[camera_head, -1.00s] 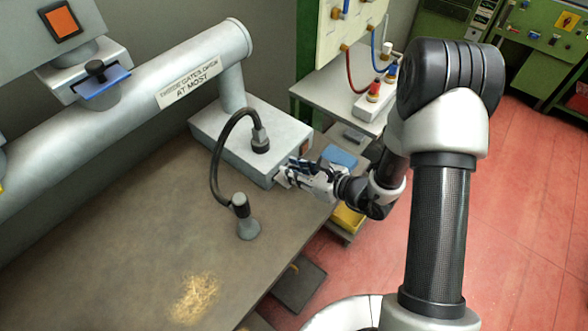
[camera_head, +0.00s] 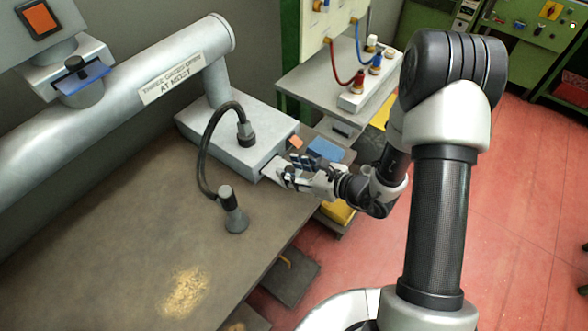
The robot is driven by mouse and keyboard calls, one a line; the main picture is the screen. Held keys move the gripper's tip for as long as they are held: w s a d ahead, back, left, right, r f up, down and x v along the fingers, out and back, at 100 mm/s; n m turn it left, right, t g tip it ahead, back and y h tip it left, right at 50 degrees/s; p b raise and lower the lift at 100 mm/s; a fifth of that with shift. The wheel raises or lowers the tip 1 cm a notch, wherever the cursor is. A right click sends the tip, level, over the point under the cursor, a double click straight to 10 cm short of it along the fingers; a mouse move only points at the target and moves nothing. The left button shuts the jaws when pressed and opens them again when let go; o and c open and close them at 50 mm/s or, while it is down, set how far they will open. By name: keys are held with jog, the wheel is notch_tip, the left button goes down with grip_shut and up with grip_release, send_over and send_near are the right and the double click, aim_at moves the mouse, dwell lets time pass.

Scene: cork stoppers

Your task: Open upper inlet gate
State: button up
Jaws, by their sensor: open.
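A blue gate plate with a black knob (camera_head: 84,83) sits in a slot on the grey pipe, below an orange square, at the upper left. A second blue plate (camera_head: 326,148) lies beside the grey box at the pipe's foot, just behind my gripper. I cannot tell which of these, if either, is the upper inlet gate. My gripper (camera_head: 284,172) is open at the right side of the grey box (camera_head: 230,140), close to its wall. Whether it touches the box is not clear. The fingers hide part of that wall.
The pipe has a label, "THREE GATES OPEN AT MOST" (camera_head: 172,78). A black hose (camera_head: 203,155) arches from the box to a small stand on the brown table (camera_head: 120,240). A side table (camera_head: 310,85) with red and blue cables stands behind.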

jog(key=v, duration=1.2)
jog(key=shift+r, duration=0.1)
jog(key=s+a+r+n+g+h, duration=0.1)
jog(key=s+a+r+n+g, duration=0.65)
jog(key=s+r+n, duration=0.6)
jog(key=s+d+r+n+t+h, duration=0.4)
jog(key=d+r+n+h, duration=0.2)
jog(key=d+n+h, duration=0.3)
jog(key=d+n, duration=0.2)
jog(key=n, duration=0.1)
jog(key=shift+d+h, duration=0.25)
jog(key=shift+h, duration=0.15)
